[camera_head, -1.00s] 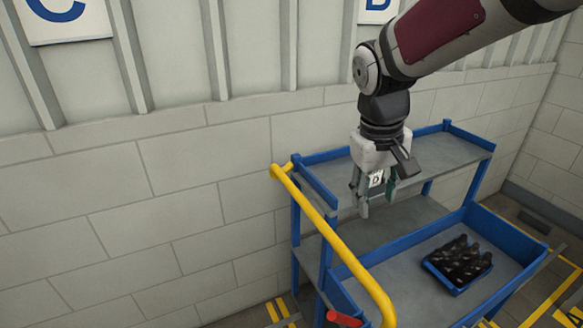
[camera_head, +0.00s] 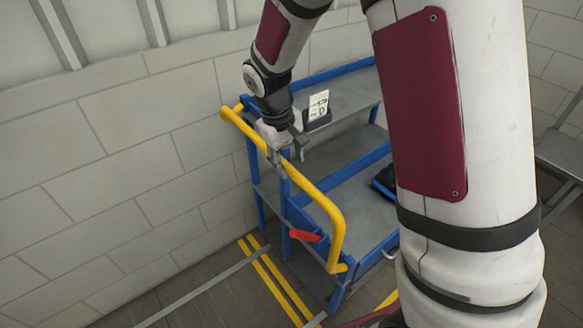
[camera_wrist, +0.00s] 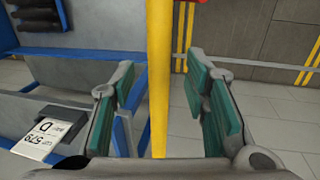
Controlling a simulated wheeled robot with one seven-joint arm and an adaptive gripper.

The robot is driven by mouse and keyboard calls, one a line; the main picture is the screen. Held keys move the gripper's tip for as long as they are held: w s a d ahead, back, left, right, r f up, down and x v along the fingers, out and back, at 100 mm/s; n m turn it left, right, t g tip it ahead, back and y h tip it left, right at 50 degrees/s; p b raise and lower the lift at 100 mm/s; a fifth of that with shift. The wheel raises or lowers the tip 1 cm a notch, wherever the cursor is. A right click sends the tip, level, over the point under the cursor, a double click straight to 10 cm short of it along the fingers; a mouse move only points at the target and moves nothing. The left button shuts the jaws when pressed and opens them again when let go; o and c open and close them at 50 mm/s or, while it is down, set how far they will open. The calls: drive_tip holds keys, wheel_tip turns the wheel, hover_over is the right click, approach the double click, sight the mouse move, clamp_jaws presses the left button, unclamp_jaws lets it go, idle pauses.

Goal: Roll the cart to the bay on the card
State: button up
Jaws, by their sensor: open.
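The blue cart (camera_head: 286,195) stands along the wall, with grey shelves and a yellow push handle (camera_head: 318,200) at its near end. A white card (camera_head: 318,105) stands in a dark holder on the upper shelf; the wrist view shows the card (camera_wrist: 40,137) with "579" and a large "D". My gripper (camera_head: 277,152) is at the handle's upper part. In the wrist view the open fingers (camera_wrist: 163,85) stand either side of the yellow bar (camera_wrist: 159,70), with gaps on both sides. My arm hides the cart's right side.
A red lever (camera_head: 304,235) sticks out below the handle. Yellow lines (camera_head: 272,280) and a grey strip mark the floor at the cart's near end. A pale block wall (camera_head: 110,170) runs close behind the cart. A grey surface (camera_head: 562,150) stands at the far right.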

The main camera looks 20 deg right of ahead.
sight(292, 170)
drive_tip(key=shift+w+d+f, duration=0.1)
drive_tip(key=shift+d+f, duration=0.1)
drive_tip(key=shift+f, duration=0.75)
drive_tip(key=shift+d+f, duration=0.2)
drive_tip(key=shift+f, duration=0.7)
clamp_jaws()
